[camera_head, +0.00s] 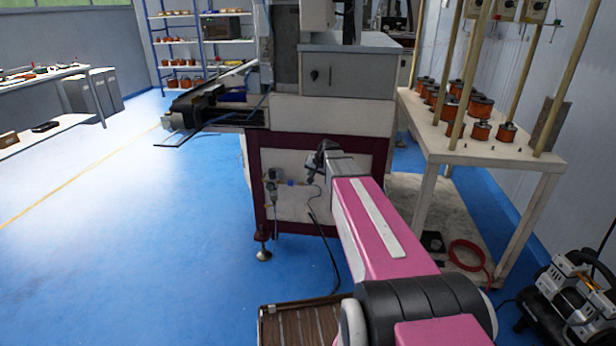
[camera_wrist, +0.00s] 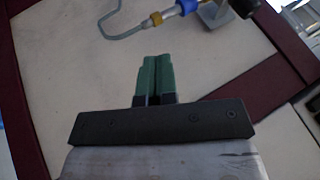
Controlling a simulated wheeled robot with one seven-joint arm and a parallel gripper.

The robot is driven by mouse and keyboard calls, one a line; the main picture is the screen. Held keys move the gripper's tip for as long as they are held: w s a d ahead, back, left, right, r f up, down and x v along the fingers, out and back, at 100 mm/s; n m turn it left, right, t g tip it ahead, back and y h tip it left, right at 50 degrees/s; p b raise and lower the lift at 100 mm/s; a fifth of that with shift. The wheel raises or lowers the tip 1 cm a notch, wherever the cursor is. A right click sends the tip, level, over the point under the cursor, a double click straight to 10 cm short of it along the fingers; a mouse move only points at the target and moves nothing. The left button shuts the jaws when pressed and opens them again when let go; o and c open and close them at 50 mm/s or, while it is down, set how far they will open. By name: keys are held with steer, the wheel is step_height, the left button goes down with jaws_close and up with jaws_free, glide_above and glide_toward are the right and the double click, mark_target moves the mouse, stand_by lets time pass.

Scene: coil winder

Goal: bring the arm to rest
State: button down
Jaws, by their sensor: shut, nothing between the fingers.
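My gripper shows in the wrist view with its green fingertips (camera_wrist: 155,77) together and nothing between them. In the head view my pink arm reaches forward, and its dark end (camera_head: 322,157) is in front of the lower panel of the coil winder (camera_head: 325,113). In the wrist view the pale panel (camera_wrist: 60,60) with its dark red frame (camera_wrist: 262,90) fills most of the picture behind the fingers. A blue and brass air fitting with a grey hose (camera_wrist: 122,30) is above the fingertips. I cannot tell how far the fingertips are from the panel.
A white table (camera_head: 440,150) with several copper coils stands at the right. A compressor (camera_head: 565,300) and a red hose (camera_head: 468,252) are on the floor at the lower right. Shelves (camera_head: 170,42) stand at the back left. The blue floor (camera_head: 160,240) at the left is clear.

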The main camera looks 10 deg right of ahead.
steer(key=s+f+n+g+h, duration=0.1)
steer(key=s+f+g, duration=0.2)
steer(key=s, duration=1.2)
steer(key=s+a+f+n+g+h, duration=0.1)
steer(key=s+f, duration=0.5)
steer(key=s, duration=1)
steer(key=shift+f+n+g+h, duration=0.2)
steer(key=shift+n+g+h, duration=0.45)
steer(key=shift+g, duration=0.45)
steer(key=shift+a, duration=0.1)
